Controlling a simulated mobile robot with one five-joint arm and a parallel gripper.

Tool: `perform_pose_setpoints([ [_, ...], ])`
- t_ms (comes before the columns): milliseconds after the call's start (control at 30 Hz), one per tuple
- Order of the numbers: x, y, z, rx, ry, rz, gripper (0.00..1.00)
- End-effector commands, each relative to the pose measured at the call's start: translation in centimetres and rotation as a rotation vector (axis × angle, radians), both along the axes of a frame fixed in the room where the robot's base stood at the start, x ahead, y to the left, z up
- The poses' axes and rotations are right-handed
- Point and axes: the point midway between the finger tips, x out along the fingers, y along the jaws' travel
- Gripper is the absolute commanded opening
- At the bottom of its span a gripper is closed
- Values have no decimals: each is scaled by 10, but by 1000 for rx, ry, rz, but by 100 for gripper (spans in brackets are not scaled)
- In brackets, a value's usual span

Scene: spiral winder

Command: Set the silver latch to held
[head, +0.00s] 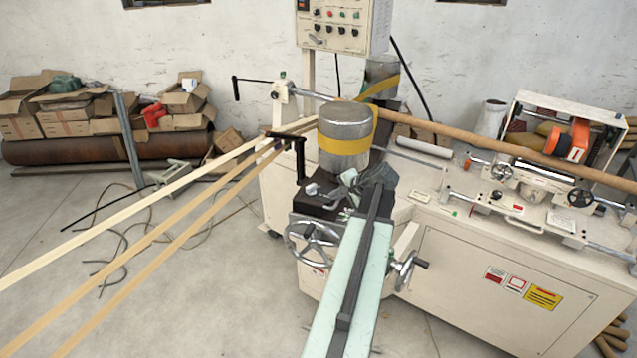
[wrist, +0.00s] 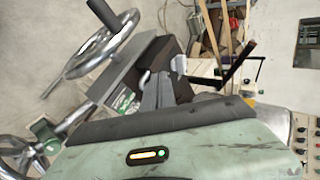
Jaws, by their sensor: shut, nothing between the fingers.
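My gripper (head: 345,187) is shut and empty over the dark block (head: 308,203) at the front left of the winder, just below the silver drum (head: 345,128) with its yellow band. In the wrist view my shut gripper (wrist: 157,88) points at the dark block (wrist: 125,82). A small pale silver piece (head: 312,189) sits on the block, left of my fingertips; I cannot tell for certain that it is the silver latch or how it is set. Whether my fingers touch anything is unclear.
A spoked handwheel (head: 313,243) is below the block, and a crank handle (head: 408,268) stands right of my arm. A black-handled lever (head: 298,155) rises close behind the block. Paper strips (head: 150,236) run in from the left. Open floor lies at lower left.

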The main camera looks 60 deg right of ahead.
Motion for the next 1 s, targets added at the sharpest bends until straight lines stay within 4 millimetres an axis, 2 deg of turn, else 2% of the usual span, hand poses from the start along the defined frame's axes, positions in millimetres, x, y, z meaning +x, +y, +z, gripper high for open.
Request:
perform_pose_setpoints([
  [33, -2, -12, 22, 7, 3, 2, 0],
  [100, -5, -14, 27, 7, 3, -4, 0],
  [533, -6, -13, 24, 6, 1, -10, 0],
  [667, 3, -17, 12, 6, 1, -9, 0],
  [1000, 54, -34, -41, 7, 1, -8, 0],
])
